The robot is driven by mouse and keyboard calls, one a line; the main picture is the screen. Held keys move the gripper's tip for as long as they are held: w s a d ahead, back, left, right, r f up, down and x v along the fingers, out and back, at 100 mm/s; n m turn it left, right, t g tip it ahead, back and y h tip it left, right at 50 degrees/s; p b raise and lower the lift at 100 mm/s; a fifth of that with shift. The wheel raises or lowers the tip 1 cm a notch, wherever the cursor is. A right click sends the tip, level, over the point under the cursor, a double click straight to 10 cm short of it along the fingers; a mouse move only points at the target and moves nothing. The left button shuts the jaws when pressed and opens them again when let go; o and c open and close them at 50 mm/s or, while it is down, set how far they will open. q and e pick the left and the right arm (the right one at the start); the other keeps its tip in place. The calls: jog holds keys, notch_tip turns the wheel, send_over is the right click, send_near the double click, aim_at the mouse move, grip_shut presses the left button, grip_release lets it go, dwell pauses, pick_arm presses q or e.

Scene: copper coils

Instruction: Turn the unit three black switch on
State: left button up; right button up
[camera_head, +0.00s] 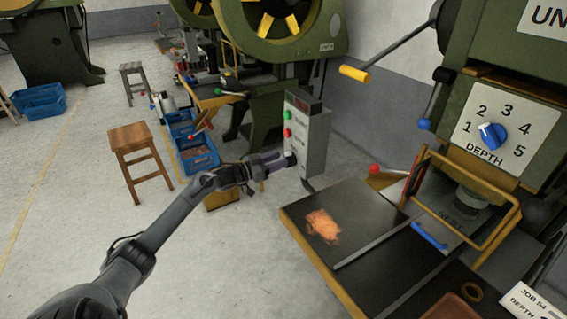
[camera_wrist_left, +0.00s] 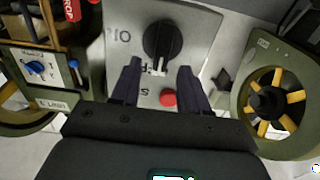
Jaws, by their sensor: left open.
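The control box (camera_head: 309,133) is a grey panel on a post, with a green button, a red button and the black switch (camera_head: 290,158) low on its face. In the left wrist view, the black switch (camera_wrist_left: 162,42) is a round knob with a raised grip bar, beside marks on the panel. A red button (camera_wrist_left: 168,98) shows between the fingers. My left gripper (camera_head: 281,162) is open in front of the panel, its fingertips close to the switch. In the wrist view, the open fingers (camera_wrist_left: 158,68) point at the knob from either side; contact cannot be told. My right gripper is not in view.
A green press with a blue depth dial (camera_head: 492,135) stands at right. Its dark table (camera_head: 350,210) holds copper-coloured pieces (camera_head: 322,225). A yellow-handled lever (camera_head: 354,74) juts out above. A wooden stool (camera_head: 139,152) and blue crates (camera_head: 190,145) stand left. Floor at left is open.

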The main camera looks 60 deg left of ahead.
pick_arm(q)
jog(key=shift+w+b, duration=0.5)
jog(key=shift+w, duration=1)
jog(key=shift+c, duration=0.4)
grip_shut()
